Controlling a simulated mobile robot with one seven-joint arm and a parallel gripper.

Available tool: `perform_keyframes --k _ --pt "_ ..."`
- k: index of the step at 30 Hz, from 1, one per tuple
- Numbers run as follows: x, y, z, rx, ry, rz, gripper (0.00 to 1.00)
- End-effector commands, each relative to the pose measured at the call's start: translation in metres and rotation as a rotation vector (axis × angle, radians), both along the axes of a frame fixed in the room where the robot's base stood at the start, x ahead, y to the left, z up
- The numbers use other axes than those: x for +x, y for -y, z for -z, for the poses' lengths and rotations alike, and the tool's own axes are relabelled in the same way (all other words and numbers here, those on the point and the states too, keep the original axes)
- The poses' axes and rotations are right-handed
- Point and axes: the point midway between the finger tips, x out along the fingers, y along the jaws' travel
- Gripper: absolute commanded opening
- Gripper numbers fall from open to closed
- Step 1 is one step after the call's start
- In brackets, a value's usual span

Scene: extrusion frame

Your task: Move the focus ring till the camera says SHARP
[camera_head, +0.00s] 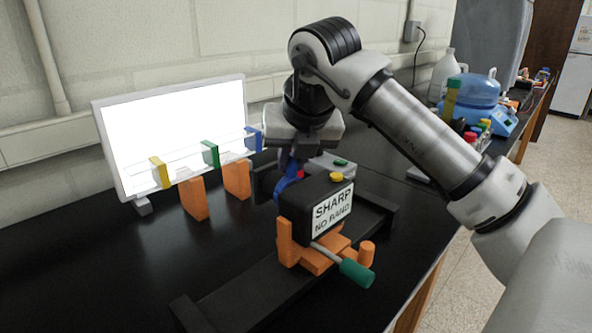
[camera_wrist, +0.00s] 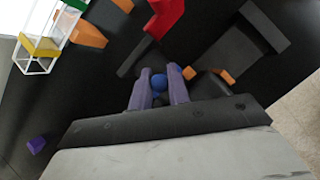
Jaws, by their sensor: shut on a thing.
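The camera is a black box (camera_head: 308,197) on an orange mount over a dark rail. Its white label (camera_head: 333,210) reads "SHARP" with "NO BAND" below. A blue ring (camera_head: 284,184) shows at the camera's front, partly hidden by my gripper. My gripper (camera_head: 288,166) reaches down to it from above. In the wrist view, the two fingers of my gripper (camera_wrist: 159,78) are shut on a round blue knob (camera_wrist: 159,84), which appears to belong to the focus ring. A red part (camera_head: 300,173) shows beside the ring; a red piece (camera_wrist: 165,14) also shows in the wrist view.
A bright white panel (camera_head: 165,120) stands at the back left, with yellow (camera_head: 159,172), green (camera_head: 210,153) and blue (camera_head: 253,139) markers before it. A green-handled lever (camera_head: 356,272) juts from the mount.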

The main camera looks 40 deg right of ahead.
Motion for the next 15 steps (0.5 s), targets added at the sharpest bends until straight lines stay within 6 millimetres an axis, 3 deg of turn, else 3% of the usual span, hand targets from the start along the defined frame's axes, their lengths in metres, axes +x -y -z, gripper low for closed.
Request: perform_keyframes --k 11,12,15 --pt "0.0000 -0.0019 -0.0007 -0.022 0.002 -0.001 0.00" --pt "-0.0001 -0.0018 -0.0007 -0.022 0.002 -0.001 0.20" --pt "-0.0001 -0.0018 -0.0007 -0.022 0.002 -0.001 0.33"
